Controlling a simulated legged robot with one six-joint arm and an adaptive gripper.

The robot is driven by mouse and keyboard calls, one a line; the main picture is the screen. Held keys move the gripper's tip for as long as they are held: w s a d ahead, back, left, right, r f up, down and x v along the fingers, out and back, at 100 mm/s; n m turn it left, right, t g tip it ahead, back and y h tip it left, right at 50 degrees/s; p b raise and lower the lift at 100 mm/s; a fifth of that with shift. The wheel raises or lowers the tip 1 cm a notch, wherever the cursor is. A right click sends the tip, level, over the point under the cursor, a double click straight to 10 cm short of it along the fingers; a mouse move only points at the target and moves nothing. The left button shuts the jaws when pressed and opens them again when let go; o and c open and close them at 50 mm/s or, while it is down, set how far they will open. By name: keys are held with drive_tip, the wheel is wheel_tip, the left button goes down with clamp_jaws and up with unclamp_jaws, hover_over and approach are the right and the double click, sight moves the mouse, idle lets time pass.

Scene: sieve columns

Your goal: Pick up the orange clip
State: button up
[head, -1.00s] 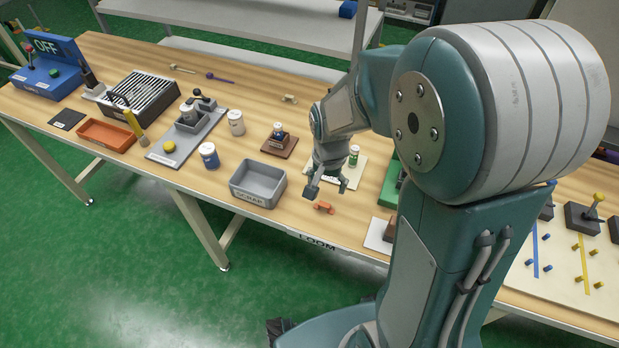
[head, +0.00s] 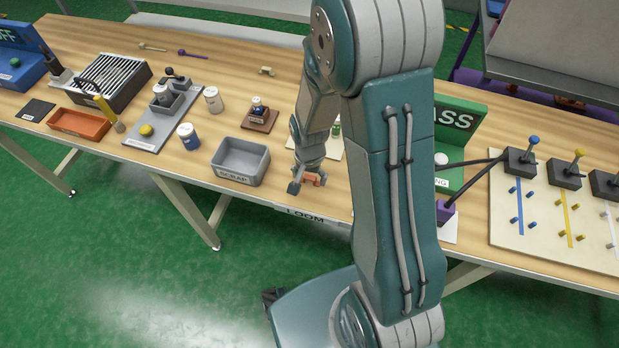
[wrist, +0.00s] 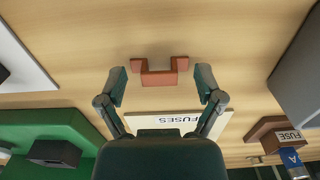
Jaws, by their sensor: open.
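The orange clip (wrist: 160,78) lies on the wooden table, a small U-shaped piece, in the upper middle of the wrist view. My gripper (wrist: 160,84) is open, with one finger on each side of the clip and wood showing between each finger and the clip. In the head view my gripper (head: 307,186) is low over the table near its front edge, just right of the grey scrap bin. The clip (head: 313,178) shows there partly hidden by my fingers. I cannot tell the exact height of the fingertips above the table.
The grey scrap bin (head: 228,174) stands close to the left of my gripper. A brown block with a small bottle (head: 259,119) stands farther back. A green PASS stand (head: 459,143) is to the right.

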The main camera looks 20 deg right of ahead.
drive_tip(key=shift+f, duration=0.25)
drive_tip(key=c, duration=0.8)
drive_tip(key=shift+c, duration=0.2)
drive_tip(key=shift+r, duration=0.15)
